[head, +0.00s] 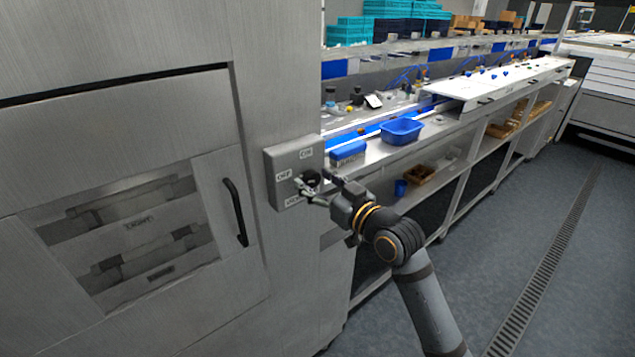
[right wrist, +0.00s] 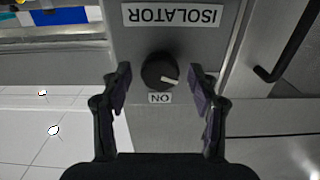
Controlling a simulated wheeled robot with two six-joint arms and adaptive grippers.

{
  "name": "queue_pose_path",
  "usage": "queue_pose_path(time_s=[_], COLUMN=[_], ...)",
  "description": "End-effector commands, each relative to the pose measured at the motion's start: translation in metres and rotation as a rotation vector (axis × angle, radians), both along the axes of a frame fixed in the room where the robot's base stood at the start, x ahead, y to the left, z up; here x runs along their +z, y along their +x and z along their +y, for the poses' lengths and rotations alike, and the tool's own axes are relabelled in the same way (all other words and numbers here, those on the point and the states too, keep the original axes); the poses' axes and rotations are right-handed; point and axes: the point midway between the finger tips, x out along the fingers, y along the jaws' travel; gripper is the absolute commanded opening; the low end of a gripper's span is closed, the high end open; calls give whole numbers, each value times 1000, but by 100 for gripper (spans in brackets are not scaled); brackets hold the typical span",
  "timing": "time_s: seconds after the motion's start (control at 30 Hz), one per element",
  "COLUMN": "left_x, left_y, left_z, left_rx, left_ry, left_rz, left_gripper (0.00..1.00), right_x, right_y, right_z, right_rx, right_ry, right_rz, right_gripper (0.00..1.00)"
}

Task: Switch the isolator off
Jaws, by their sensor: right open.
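The isolator is a grey box (head: 272,163) on the side of the steel cabinet, labelled ON at top and OFF at left. Its round black knob (head: 311,178) is partly covered by my right gripper (head: 316,189). In the right wrist view, upside down, the knob (right wrist: 158,68) shows a white mark pointing right and slightly down, away from straight at the ON label (right wrist: 161,98). My right gripper (right wrist: 160,88) is open, one finger on each side of the knob with gaps visible. The OFF label is not visible there. My left gripper is out of view.
The cabinet door has a black handle (head: 236,212) left of the box. A blue bin (head: 402,131) and a smaller blue box (head: 348,152) stand on the bench at right. The floor (head: 500,220) right of the bench is clear, with a long drain grate (head: 548,265).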

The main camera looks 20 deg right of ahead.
Motion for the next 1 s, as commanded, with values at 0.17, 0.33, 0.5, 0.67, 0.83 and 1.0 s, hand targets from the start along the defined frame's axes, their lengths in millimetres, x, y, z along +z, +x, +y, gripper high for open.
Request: queue_pose_path(time_s=[0.17,0.33,0.5,0.67,0.83,1.0], left_x=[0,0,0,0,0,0], left_y=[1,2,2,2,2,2], left_z=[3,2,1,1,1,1], left_rx=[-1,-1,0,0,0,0], left_ry=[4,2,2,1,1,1], left_rz=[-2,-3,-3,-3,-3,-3], left_gripper=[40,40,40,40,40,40], right_x=[6,40,76,96,100,100], right_y=[0,0,1,1,1,1], right_z=[0,0,0,0,0,0], right_rx=[1,1,0,0,0,0], right_ry=[0,0,-1,0,1,1], right_rz=[-2,-9,-6,-2,1,1], right_gripper=[60,60,60,60,60,60])
